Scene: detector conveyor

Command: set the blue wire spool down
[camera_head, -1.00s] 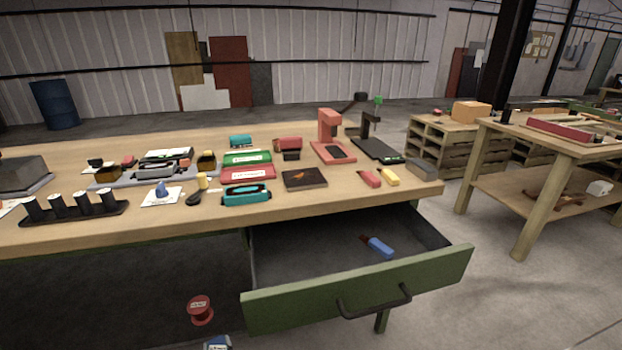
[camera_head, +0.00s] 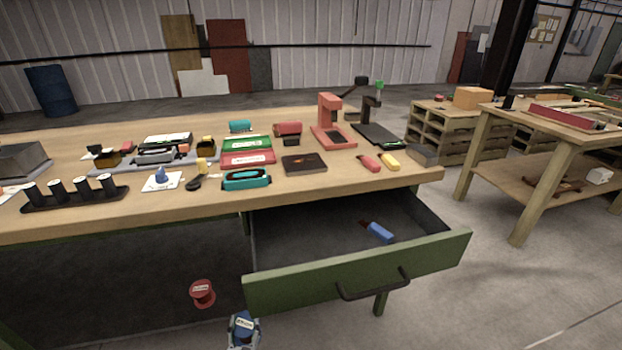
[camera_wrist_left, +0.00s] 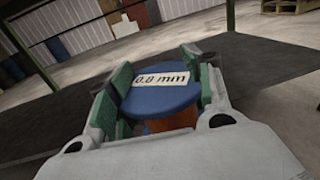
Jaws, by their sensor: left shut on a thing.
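The blue wire spool (camera_wrist_left: 160,97) has a round blue flange with a white "0.8 mm" label and orange-brown wire below it. In the left wrist view it sits between the green-padded fingers of my left gripper (camera_wrist_left: 158,92), which is shut on it. In the head view the gripper (camera_head: 243,332) and the blue spool (camera_head: 243,323) show at the bottom edge, in front of the open drawer's left corner. The spool's underside is hidden. My right gripper is out of view.
A red spool (camera_head: 202,292) is on the floor under the bench. The open green drawer (camera_head: 365,272) holds a blue-handled tool (camera_head: 380,232). The wooden workbench (camera_head: 330,190) carries a black peg rack (camera_head: 75,198), trays and several tools. Bare floor lies right of the drawer.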

